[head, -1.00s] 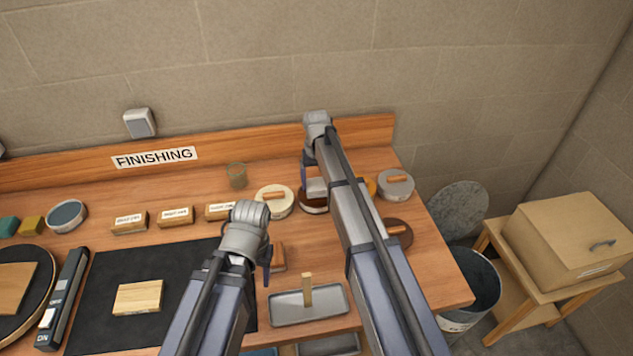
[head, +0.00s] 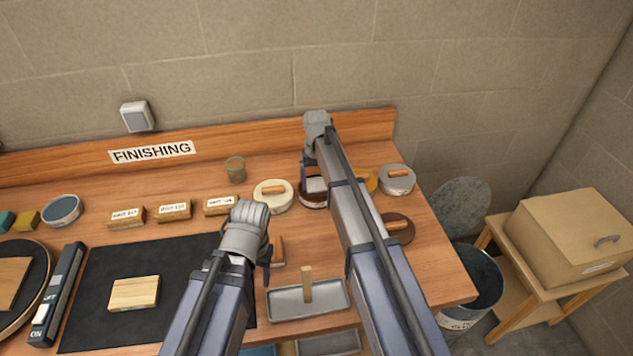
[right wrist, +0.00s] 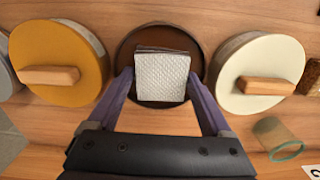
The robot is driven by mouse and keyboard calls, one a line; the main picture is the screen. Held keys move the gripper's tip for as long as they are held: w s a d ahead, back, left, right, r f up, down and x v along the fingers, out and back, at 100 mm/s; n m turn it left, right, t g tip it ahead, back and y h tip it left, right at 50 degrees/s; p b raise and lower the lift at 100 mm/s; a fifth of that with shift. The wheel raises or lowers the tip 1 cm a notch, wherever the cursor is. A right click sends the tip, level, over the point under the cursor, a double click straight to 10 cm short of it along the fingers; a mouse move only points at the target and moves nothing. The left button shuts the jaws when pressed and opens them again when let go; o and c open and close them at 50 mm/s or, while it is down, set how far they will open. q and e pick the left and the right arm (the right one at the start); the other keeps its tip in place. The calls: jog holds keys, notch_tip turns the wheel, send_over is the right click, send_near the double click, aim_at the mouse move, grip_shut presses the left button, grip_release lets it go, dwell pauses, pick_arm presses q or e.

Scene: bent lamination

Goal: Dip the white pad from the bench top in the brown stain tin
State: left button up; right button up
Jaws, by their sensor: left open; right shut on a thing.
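The white pad (right wrist: 161,77) is a small textured square with a darker edge along its top. My right gripper (right wrist: 160,88) is shut on it, with one purple finger at each side. The brown stain tin (right wrist: 124,62) is open, with a dark brown inside, and the pad is over its mouth. I cannot tell whether the pad touches the stain. In the head view the tin (head: 314,202) is partly hidden by my right arm. My left gripper (head: 267,272) hangs open over the bench, left of the metal tray, largely hidden by its own wrist.
A cream-lidded tin (right wrist: 262,75) and an orange-lidded tin (right wrist: 58,62) flank the brown tin closely. A glass (head: 235,169) stands behind. A brown lid (head: 398,226) lies at the right. A metal tray (head: 330,300) with a wooden-handled tool is at the front.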

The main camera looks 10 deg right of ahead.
pick_arm(q)
jog(key=shift+r, duration=0.15)
pick_arm(e)
jog(key=shift+r, duration=0.15)
pick_arm(q)
jog(key=shift+r+p, duration=1.4)
jog(key=shift+p, duration=0.15)
pick_arm(e)
jog(key=shift+r, duration=1.4)
notch_tip(320, 180, up, 5)
jog(key=p, duration=0.5)
pick_arm(q)
notch_tip(320, 180, up, 5)
